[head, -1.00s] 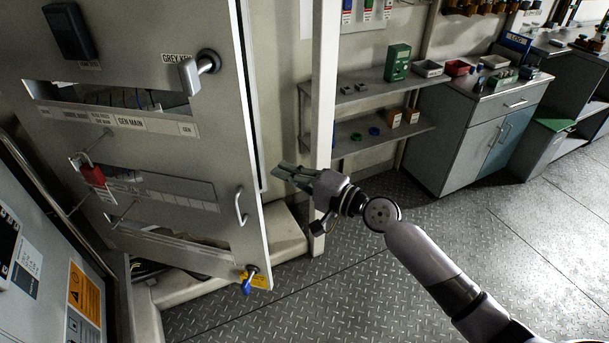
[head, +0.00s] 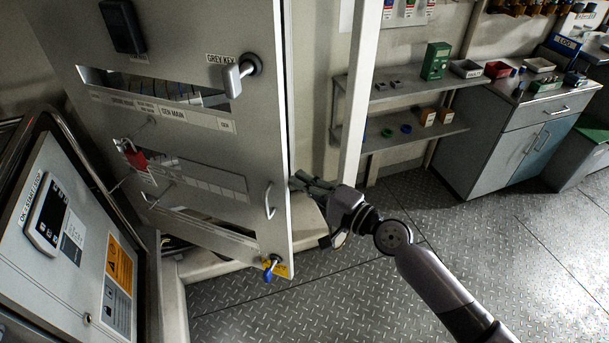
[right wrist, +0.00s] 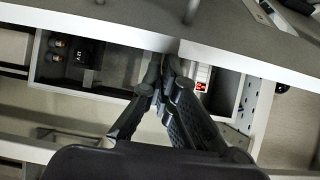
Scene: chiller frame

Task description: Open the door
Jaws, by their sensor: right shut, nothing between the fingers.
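The grey cabinet door (head: 225,125) stands ajar in the head view, its free edge to the right. It carries a lever handle (head: 240,73), a small pull handle (head: 270,200), a red padlock (head: 135,157) and a blue key (head: 270,267) by a yellow tag. My right gripper (head: 298,182) is at the door's free edge, between it and the pale frame post. It is shut and empty; I cannot tell if it touches the door. The right wrist view shows its fingers (right wrist: 168,68) converging near a grey panel edge. My left gripper is not in view.
A pale post (head: 358,100) stands right of my gripper. Shelves (head: 400,115) with small boxes and a workbench (head: 515,130) are along the back wall. A grey panel box (head: 70,265) is at the lower left. The metal floor (head: 480,220) at the right is clear.

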